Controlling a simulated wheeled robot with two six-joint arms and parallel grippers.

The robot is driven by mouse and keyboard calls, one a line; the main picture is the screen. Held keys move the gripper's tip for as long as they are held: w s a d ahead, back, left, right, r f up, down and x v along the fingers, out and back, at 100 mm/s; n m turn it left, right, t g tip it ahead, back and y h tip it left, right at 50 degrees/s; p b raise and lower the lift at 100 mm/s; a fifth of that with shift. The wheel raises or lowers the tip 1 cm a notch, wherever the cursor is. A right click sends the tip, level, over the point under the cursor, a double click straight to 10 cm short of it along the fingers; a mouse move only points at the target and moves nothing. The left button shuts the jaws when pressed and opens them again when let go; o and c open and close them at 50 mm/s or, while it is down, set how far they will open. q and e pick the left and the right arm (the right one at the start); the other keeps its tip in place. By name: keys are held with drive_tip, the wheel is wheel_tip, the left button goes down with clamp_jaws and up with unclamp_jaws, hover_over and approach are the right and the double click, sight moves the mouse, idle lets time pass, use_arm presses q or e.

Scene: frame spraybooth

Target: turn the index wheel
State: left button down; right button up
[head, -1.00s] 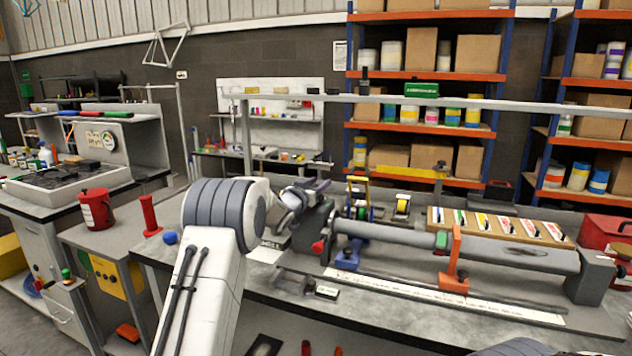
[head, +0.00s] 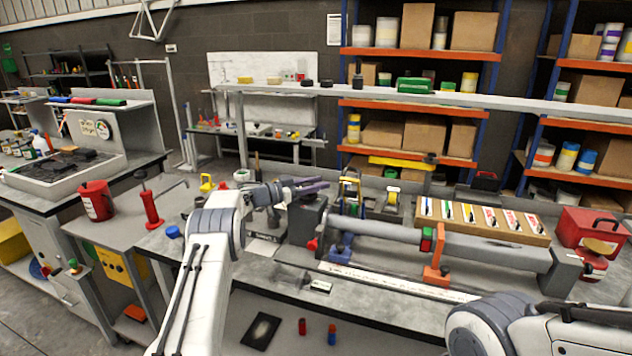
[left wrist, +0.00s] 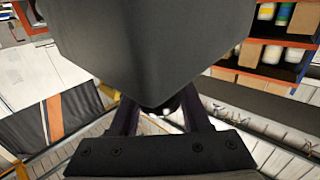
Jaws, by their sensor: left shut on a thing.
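The dark headstock (head: 307,218) stands at the left end of the long grey tube fixture on the bench in the head view. My left gripper (head: 308,187) reaches right over the headstock's top with dark fingers. In the left wrist view a big dark block (left wrist: 155,45) covers the fingertips, and the two fingers (left wrist: 160,110) run up under it. The gripper is shut on a part, apparently of the wheel. My right gripper is out of view.
The grey tube (head: 490,248) runs right, past an orange clamp (head: 437,270). A tray of coloured cards (head: 482,222) lies behind it. A red cylinder (head: 151,207) on a base and a red bucket (head: 96,202) stand left. A grey rail (head: 440,97) crosses above the bench.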

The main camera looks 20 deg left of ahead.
use_arm(q)
drive_tip(key=shift+r+g, duration=0.25)
drive_tip(key=shift+g, duration=0.05)
idle(0.4)
drive_tip(key=shift+c, duration=1.9)
unclamp_jaws()
drive_tip(key=shift+f, duration=0.1)
drive_tip(key=shift+s+a, duration=0.15)
drive_tip(key=shift+s, duration=0.05)
drive_tip(key=b+v, duration=0.2)
drive_tip(key=v, duration=0.8)
drive_tip(key=shift+f, duration=0.15)
